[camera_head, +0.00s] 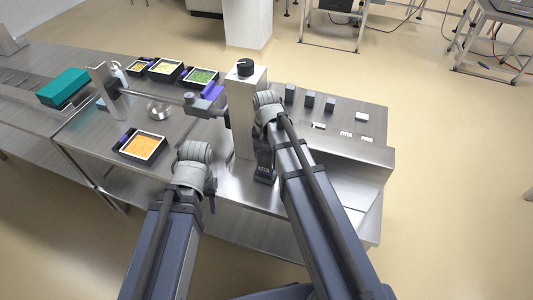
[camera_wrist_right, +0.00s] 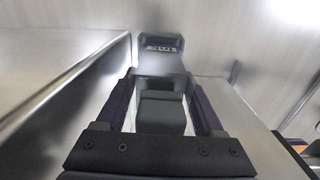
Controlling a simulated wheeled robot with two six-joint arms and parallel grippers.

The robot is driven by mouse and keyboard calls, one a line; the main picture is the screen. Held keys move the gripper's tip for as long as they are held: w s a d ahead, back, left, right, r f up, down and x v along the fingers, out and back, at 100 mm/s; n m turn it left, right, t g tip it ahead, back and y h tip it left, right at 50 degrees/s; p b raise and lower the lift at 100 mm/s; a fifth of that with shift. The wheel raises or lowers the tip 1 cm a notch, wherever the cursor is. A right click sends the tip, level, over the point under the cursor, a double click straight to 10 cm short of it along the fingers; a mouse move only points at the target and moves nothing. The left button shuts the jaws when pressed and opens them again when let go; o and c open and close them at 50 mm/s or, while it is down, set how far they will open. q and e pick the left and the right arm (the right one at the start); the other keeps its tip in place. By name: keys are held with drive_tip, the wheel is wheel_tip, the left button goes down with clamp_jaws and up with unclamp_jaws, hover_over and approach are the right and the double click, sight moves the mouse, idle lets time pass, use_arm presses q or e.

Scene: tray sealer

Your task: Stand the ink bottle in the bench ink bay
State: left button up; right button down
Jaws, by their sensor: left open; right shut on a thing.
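A grey block-shaped thing, which I take to be the ink bottle (camera_wrist_right: 161,113), sits between the two fingers of my right gripper (camera_wrist_right: 164,104), shut on it. In the head view the right gripper (camera_head: 264,165) points down beside the steel column, at the bench's front; the bottle cannot be made out clearly there. Just beyond the bottle in the wrist view is a dark-framed holder with small white marks (camera_wrist_right: 161,43), possibly the ink bay; whether they touch is unclear. My left gripper (camera_head: 211,194) is open, mostly hidden behind its wrist, near the bench's front edge.
The steel column (camera_head: 243,115) with a black knob stands close left of my right wrist. Food trays (camera_head: 144,147) lie on the bench (camera_head: 190,130). Several small grey blocks (camera_head: 309,98) stand at the back right, and a raised steel ledge (camera_head: 350,152) runs along the right front.

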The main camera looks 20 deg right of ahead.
drive_tip(key=shift+f+b, duration=0.4)
drive_tip(key=shift+f, duration=0.05)
idle(0.5)
drive_tip(key=shift+f+b, duration=0.35)
drive_tip(key=shift+f+b, duration=0.25)
drive_tip(key=shift+b, duration=0.05)
idle(0.3)
drive_tip(key=shift+f+b, duration=0.35)
drive_tip(key=shift+f, duration=0.2)
unclamp_jaws()
idle(0.3)
drive_tip(key=shift+r, duration=0.1)
